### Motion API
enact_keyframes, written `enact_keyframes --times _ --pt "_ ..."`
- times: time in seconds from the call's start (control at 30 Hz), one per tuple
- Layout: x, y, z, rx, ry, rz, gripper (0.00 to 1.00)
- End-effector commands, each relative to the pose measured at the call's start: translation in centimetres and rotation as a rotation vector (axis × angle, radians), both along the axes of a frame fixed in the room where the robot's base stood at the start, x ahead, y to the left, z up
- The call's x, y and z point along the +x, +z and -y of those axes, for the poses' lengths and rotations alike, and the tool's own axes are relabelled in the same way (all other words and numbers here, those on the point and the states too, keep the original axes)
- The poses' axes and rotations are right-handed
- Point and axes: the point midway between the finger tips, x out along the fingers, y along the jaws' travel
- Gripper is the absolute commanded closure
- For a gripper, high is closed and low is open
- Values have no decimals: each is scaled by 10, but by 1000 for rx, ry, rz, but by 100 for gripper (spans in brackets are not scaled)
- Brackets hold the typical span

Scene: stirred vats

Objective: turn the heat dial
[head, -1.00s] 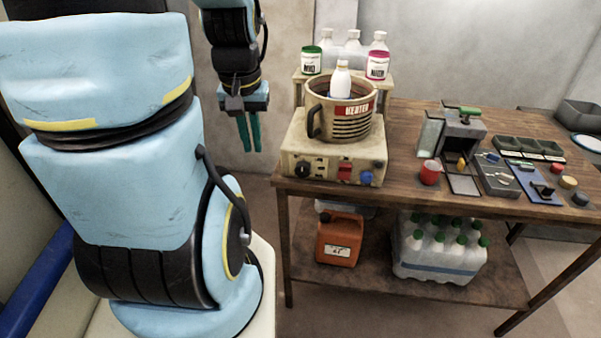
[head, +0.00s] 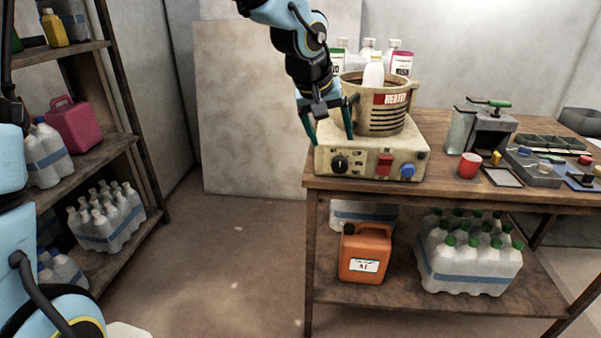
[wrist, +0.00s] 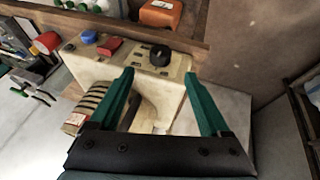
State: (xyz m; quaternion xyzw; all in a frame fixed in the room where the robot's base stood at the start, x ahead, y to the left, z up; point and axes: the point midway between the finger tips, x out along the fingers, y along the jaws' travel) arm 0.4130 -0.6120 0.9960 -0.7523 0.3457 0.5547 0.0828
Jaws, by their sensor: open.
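The heat dial is a black round knob (head: 339,163) on the left of the front panel of the cream heater base (head: 367,168). It also shows in the wrist view (wrist: 160,55), beyond my fingertips and between them. My gripper (head: 333,140) has green fingers and is open and empty. In the head view it hangs over the left part of the base, above the dial and apart from it. A red switch (head: 385,160) and a blue knob (head: 407,171) sit to the right of the dial.
The wooden table (head: 470,196) carries a red cup (head: 469,165) and a grey device (head: 483,128) to the right. An orange canister (head: 365,253) and bottle packs stand on the lower shelf. A shelf rack stands at the left. The floor between is clear.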

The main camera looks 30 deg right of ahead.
Motion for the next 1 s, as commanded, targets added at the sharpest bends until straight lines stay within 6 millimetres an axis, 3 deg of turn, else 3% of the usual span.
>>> enact_keyframes --times 0.6,1.0 --pt "12 -83 40 1 -2 -2 19" --pt "15 -95 46 0 -1 0 19"
